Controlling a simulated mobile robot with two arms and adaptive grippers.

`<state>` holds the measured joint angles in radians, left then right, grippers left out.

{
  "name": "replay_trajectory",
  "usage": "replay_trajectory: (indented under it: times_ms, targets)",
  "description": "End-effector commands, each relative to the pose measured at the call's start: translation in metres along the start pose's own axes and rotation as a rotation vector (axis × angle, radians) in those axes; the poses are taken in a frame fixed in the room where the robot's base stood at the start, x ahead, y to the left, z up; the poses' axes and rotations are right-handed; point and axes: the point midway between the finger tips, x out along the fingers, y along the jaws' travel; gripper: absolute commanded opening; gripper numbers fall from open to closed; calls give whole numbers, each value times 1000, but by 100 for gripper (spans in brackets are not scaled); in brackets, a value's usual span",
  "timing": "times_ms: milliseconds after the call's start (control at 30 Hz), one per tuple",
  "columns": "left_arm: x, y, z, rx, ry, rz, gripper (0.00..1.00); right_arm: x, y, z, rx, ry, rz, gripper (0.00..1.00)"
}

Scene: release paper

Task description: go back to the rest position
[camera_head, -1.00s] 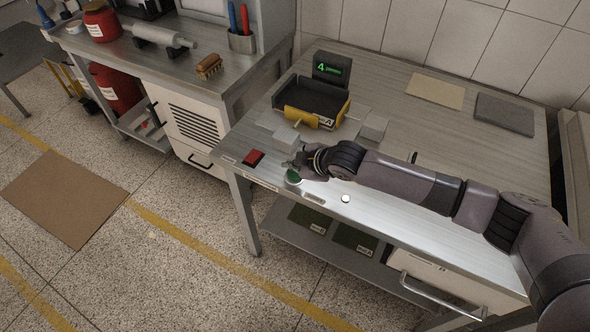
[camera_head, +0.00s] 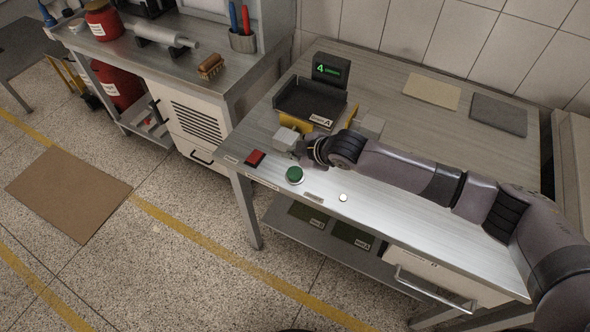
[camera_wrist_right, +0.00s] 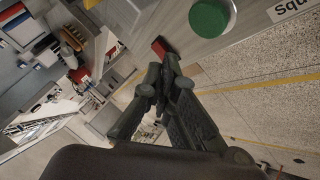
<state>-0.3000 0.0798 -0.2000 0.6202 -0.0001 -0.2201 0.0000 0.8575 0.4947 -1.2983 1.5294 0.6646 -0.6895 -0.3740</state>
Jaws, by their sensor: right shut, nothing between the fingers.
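My right gripper (camera_head: 301,148) is over the metal table, just behind the green button (camera_head: 294,175) and in front of the black tray machine (camera_head: 306,99). In the right wrist view the fingers of my right gripper (camera_wrist_right: 161,80) are together and hold nothing. The green button (camera_wrist_right: 209,17) shows at the top of that view, apart from the fingers. A red button (camera_head: 255,157) lies to the left of the green one; it also shows in the wrist view (camera_wrist_right: 159,48). My left gripper is in neither view.
The machine has a small display (camera_head: 330,69) and a yellow front part, partly hidden by my arm. A beige pad (camera_head: 431,91) and a grey pad (camera_head: 498,114) lie at the back right. A workbench (camera_head: 200,70) stands at the left. The floor in front is mostly clear.

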Motion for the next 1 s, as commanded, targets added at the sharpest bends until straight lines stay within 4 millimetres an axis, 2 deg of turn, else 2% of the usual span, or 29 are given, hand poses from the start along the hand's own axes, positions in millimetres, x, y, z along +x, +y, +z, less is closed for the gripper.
replay_trajectory:
  times_ms: [567,667,767,900,1000]
  targets:
    - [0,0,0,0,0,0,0,0,-2,-1,3,2,-2,0]
    - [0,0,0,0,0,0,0,0,-20,-10,27,16,-22,0]
    - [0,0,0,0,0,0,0,-4,-52,-28,88,38,-54,0]
    - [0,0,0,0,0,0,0,-24,-98,-52,232,59,-88,0]
    - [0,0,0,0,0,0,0,-44,-120,-54,358,47,-91,0]
